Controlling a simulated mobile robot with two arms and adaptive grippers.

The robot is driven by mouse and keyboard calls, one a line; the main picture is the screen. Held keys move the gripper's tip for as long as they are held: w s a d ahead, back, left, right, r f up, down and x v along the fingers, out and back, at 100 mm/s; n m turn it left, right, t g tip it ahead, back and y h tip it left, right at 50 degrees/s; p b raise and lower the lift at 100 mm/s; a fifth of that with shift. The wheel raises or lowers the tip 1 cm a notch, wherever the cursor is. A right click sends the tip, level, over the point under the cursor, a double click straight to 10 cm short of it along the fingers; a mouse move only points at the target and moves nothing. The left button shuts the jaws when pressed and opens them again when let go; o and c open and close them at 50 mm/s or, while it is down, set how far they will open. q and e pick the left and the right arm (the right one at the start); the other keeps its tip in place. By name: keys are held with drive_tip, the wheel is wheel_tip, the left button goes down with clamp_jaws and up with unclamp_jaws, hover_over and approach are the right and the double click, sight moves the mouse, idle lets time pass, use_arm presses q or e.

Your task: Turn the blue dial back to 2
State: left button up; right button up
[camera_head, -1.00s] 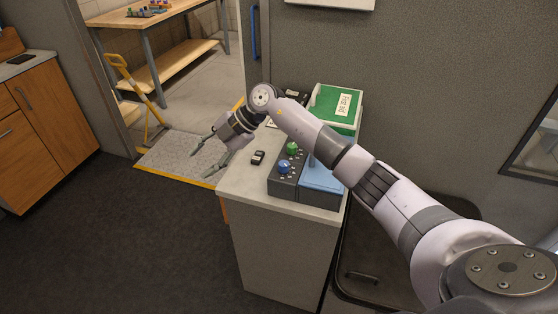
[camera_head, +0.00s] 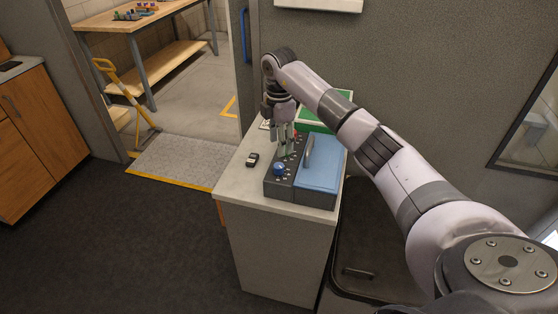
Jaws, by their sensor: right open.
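The blue dial (camera_head: 279,169) sits at the near end of a dark grey control box (camera_head: 272,187) on the counter. White marks ring it, but they are too small to read. My right gripper (camera_head: 286,155) points down over the box, just behind the blue dial and apart from it. Its fingers are open and stand around the place of the green dial, which they hide. A bit of red shows beside the fingers, at the back of the box. My left gripper is not in view.
A blue lid with a grey handle (camera_head: 309,150) covers the box's right side. A green-topped tray (camera_head: 313,126) stands behind, partly hidden by my arm.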

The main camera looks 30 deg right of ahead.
sight(279, 165)
wheel_tip(279, 165, down, 8)
drive_tip(key=shift+r+p, duration=0.15)
drive_tip(key=shift+p, duration=0.55)
drive_tip(key=shift+f, duration=0.6)
drive_tip(key=shift+c, duration=0.4)
clamp_jaws()
